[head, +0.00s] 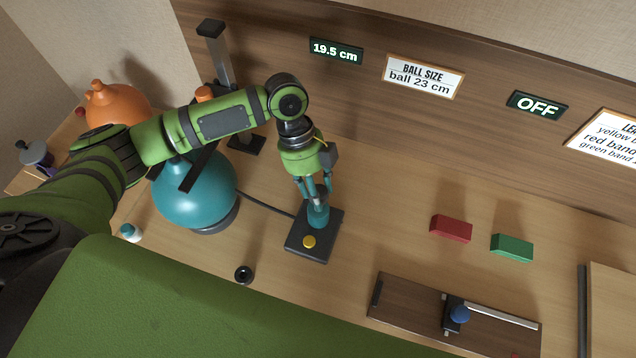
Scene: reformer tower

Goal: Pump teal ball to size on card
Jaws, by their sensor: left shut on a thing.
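The teal ball (200,195) sits on a dark round stand at the left, partly hidden behind my left arm. A dark hose runs from it to the pump, a black base plate (300,248) with a yellow button (309,242) and a teal upright part (318,214). My left gripper (318,196) points down and is shut on the top of the pump's upright part. The display (336,51) reads 19.5 cm. The ball size card (424,75) reads "ball 23 cm". My right gripper is not in view.
An orange ball-like thing (118,103) stands at the far left. A post (217,55) rises behind my arm. Red (451,229) and green (512,247) blocks lie at right, with a slider board (400,300) in front. A small black ring (244,274) lies near the pump. A sign (537,105) reads OFF.

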